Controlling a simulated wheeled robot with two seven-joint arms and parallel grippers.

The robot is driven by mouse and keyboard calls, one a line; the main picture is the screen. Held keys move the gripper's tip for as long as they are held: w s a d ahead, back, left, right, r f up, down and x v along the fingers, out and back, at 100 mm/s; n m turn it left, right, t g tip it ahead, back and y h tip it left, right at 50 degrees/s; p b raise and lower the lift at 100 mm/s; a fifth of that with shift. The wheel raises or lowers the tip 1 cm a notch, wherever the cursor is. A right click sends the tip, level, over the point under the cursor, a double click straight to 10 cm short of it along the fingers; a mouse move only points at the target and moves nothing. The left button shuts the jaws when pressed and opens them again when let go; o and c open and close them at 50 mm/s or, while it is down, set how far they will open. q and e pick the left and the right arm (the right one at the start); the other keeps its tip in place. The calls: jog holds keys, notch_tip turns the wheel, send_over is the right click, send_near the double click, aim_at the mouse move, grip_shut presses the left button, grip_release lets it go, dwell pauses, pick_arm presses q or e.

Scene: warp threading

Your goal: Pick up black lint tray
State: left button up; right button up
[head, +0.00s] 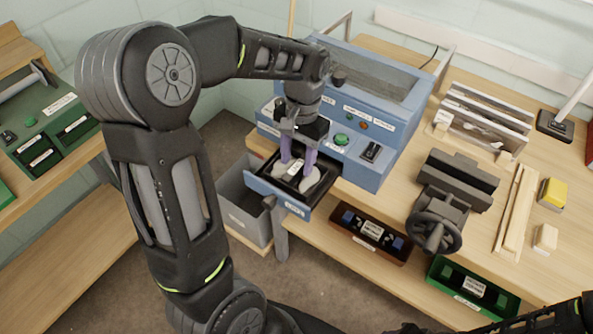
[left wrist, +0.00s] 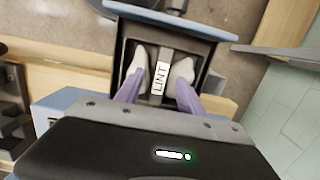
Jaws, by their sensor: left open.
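The black lint tray (head: 291,187) sits in a pulled-out blue-fronted drawer of the blue machine. In the left wrist view the tray (left wrist: 157,101) shows a white label reading LINT on a bar along its middle. My left gripper (head: 298,168) points down into the drawer, with purple fingers apart. I cannot tell whether the fingers touch the tray. The right gripper is not visible.
The blue machine (head: 378,98) stands right behind the drawer. A grey bin (head: 243,207) is below it. A dark vise-like device with a handwheel (head: 435,233) is on the bench to the right.

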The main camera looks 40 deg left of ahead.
pick_arm(q)
jog(key=shift+s+f, duration=0.15)
jog(key=shift+f, duration=1.15)
jog(key=shift+c, duration=0.2)
grip_shut()
